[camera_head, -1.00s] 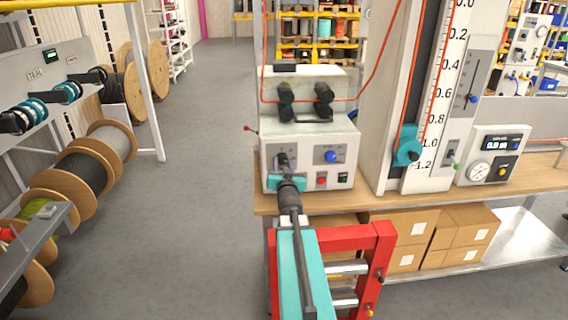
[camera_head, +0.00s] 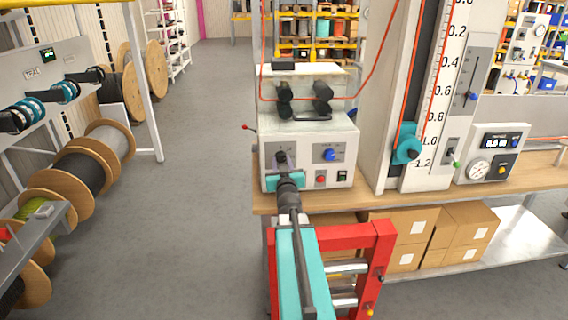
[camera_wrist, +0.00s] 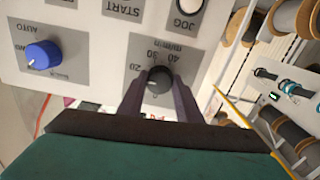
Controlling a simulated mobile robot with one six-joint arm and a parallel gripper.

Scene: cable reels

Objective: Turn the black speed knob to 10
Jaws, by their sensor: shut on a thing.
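The black speed knob (camera_wrist: 159,80) sits on a grey dial plate on the machine's white front panel, with 20, 30 and 40 legible in the wrist view. Part of its scale is hidden by my fingers. My gripper (camera_wrist: 158,98) is shut on the knob, one dark finger on each side. In the head view my gripper (camera_head: 283,168) is at the left part of the panel, and the knob (camera_head: 281,156) shows just above it. I cannot read the pointer's exact setting.
A blue knob (camera_head: 330,155) sits right of the speed knob. A red button (camera_head: 321,179) and a green button (camera_head: 342,175) are below it. Rollers (camera_head: 322,97) stand on top of the machine, and a tall scale column (camera_head: 433,110) is to the right.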

